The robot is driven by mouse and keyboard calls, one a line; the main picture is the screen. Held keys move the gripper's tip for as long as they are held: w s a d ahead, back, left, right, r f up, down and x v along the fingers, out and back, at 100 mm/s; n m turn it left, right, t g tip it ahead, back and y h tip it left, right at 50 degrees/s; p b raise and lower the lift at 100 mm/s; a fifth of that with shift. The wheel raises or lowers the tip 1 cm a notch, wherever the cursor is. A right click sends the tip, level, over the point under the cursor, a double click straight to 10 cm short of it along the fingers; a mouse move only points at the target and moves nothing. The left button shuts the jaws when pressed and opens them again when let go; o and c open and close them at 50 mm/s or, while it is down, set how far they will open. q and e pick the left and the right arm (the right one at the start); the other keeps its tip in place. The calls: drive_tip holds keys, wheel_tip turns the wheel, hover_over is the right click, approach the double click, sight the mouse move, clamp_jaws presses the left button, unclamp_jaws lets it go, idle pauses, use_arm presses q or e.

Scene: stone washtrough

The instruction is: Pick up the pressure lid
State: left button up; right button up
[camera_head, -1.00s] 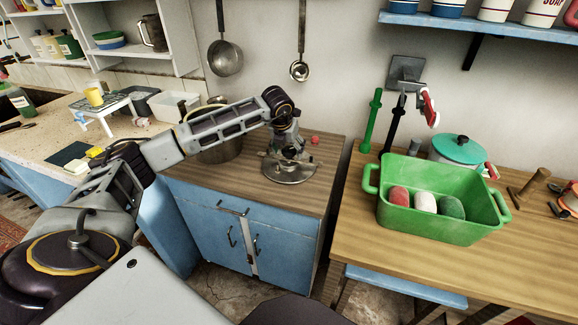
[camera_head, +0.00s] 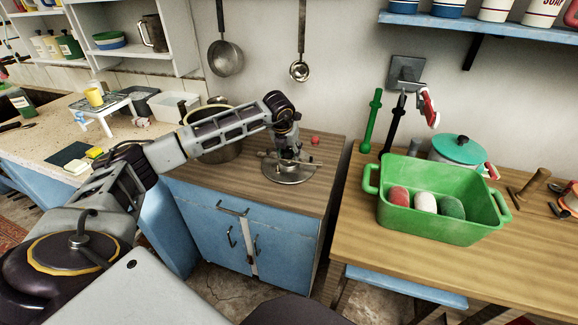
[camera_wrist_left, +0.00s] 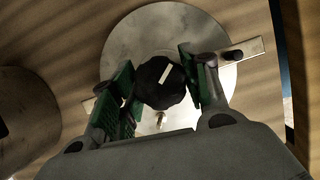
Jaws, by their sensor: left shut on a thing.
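The pressure lid (camera_head: 296,178) is a round metal disc with a flat bar across it, at the right part of the wooden-topped blue cabinet in the head view. In the left wrist view the lid (camera_wrist_left: 140,40) lies below the fingers, with a black knob (camera_wrist_left: 160,84) bearing a white line. My left gripper (camera_head: 287,157) comes down from above and is shut on the knob; its green finger pads (camera_wrist_left: 162,88) are on either side of it. I cannot tell whether the lid still touches the top. My right gripper is not in view.
A large metal pot (camera_head: 222,150) stands close left of the lid, partly behind my arm. A small red ball (camera_head: 315,140) lies behind it. To the right, across a gap, a table holds a green tub (camera_head: 440,222). Ladles (camera_head: 225,57) hang on the wall above.

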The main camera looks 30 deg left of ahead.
use_arm(q)
clamp_jaws()
drive_tip(key=shift+w+r, duration=0.1)
drive_tip(key=shift+r, duration=0.1)
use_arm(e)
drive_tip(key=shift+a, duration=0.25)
use_arm(q)
drive_tip(key=shift+r, duration=0.4)
wheel_tip(320, 180, up, 8)
drive_tip(key=shift+r+p, duration=0.1)
drive_tip(key=shift+p, duration=0.2)
drive_tip(key=shift+r, duration=0.35)
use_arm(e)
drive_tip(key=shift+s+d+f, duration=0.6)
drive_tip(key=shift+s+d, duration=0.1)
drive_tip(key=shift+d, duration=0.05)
